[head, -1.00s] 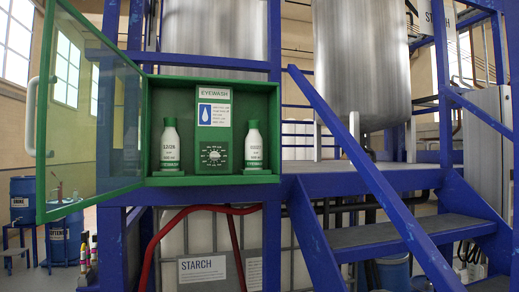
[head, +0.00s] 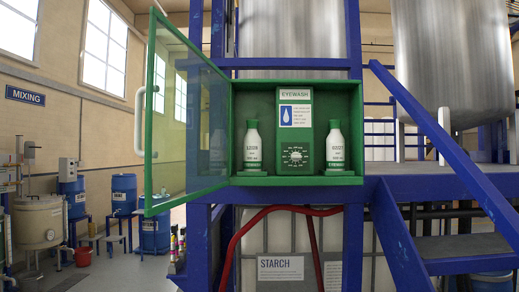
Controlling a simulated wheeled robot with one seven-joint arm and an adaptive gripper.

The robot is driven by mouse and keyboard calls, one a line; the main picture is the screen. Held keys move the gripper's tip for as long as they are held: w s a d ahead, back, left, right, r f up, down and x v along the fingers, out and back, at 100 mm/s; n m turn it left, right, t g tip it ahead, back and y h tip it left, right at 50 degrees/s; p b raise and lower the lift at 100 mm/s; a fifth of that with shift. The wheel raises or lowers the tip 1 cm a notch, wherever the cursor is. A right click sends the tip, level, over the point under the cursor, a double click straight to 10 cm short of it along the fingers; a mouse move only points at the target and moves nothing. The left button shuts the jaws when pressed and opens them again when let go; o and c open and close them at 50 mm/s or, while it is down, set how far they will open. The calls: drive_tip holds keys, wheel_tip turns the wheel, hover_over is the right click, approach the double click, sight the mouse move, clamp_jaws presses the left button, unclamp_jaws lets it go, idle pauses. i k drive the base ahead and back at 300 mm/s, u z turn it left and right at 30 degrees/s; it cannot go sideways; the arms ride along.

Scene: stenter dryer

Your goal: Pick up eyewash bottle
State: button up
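A green eyewash cabinet (head: 296,181) hangs on the blue frame, with its glass door (head: 185,110) swung open to the left. Two white eyewash bottles with green caps stand upright inside, the left bottle (head: 253,150) and the right bottle (head: 335,149), each on a green base. My gripper is not in view.
A blue stair rail (head: 450,165) and grey steps (head: 460,247) stand to the right. A white starch container (head: 280,245) with red hoses (head: 232,245) sits below the cabinet. Blue drums (head: 124,194) and a mixing vat (head: 38,222) are at the far left, with open floor between.

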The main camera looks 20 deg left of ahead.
sight(252, 144)
drive_tip(key=u, duration=2.45)
drive_tip(key=i, duration=1.95)
drive_tip(key=z, duration=3.4)
